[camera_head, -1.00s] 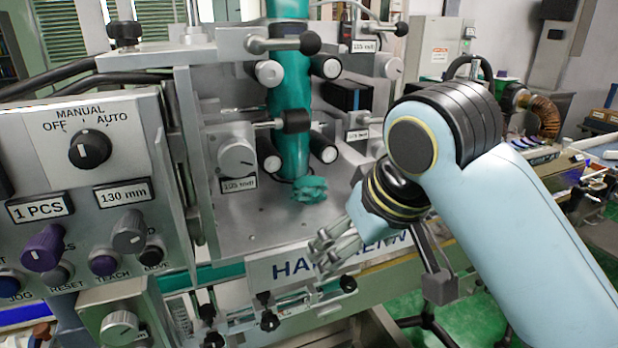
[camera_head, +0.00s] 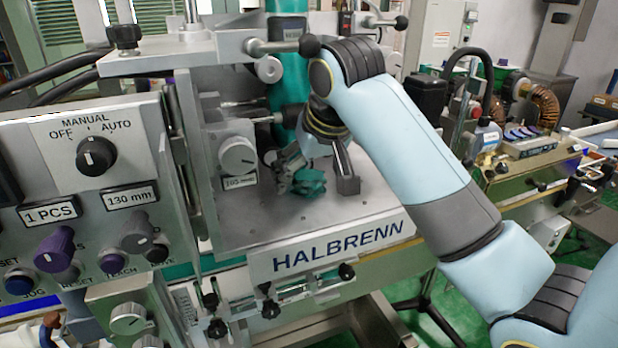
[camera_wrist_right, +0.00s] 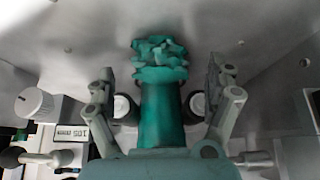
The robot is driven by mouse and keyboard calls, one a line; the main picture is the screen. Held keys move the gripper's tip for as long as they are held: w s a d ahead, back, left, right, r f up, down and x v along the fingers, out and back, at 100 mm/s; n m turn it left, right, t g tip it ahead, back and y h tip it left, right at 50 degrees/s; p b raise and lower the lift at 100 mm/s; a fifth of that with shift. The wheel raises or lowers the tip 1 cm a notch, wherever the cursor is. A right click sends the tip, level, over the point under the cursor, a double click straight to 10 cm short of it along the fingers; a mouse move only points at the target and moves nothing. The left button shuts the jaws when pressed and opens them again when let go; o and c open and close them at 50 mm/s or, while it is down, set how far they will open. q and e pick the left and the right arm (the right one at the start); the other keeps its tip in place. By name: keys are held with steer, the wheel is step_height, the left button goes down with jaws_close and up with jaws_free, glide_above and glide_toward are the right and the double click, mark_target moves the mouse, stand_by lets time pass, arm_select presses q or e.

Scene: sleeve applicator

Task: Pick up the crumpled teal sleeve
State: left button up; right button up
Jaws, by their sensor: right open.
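The crumpled teal sleeve (camera_head: 308,181) lies on the machine's grey metal plate at the foot of the upright teal sleeve column (camera_head: 290,75). My right gripper (camera_head: 288,172) is down beside the crumpled sleeve in the head view, partly overlapping it. In the right wrist view the right gripper (camera_wrist_right: 160,85) is open, with one finger on each side. The crumpled sleeve (camera_wrist_right: 160,58) shows there between and just beyond the fingertips, with a gap on both sides. My left gripper is in neither view.
A knob (camera_head: 238,156) with a label stands left of the crumpled sleeve. Black-tipped clamp levers (camera_head: 308,45) stick out above. The control panel (camera_head: 95,190) fills the left. The metal plate (camera_head: 350,217) in front is bare.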

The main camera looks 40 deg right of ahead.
steer(key=shift+w+f, duration=0.25)
steer(key=shift+f, duration=0.25)
steer(key=shift+s, duration=0.1)
steer(key=c, duration=0.9)
steer(key=shift+o, duration=0.2)
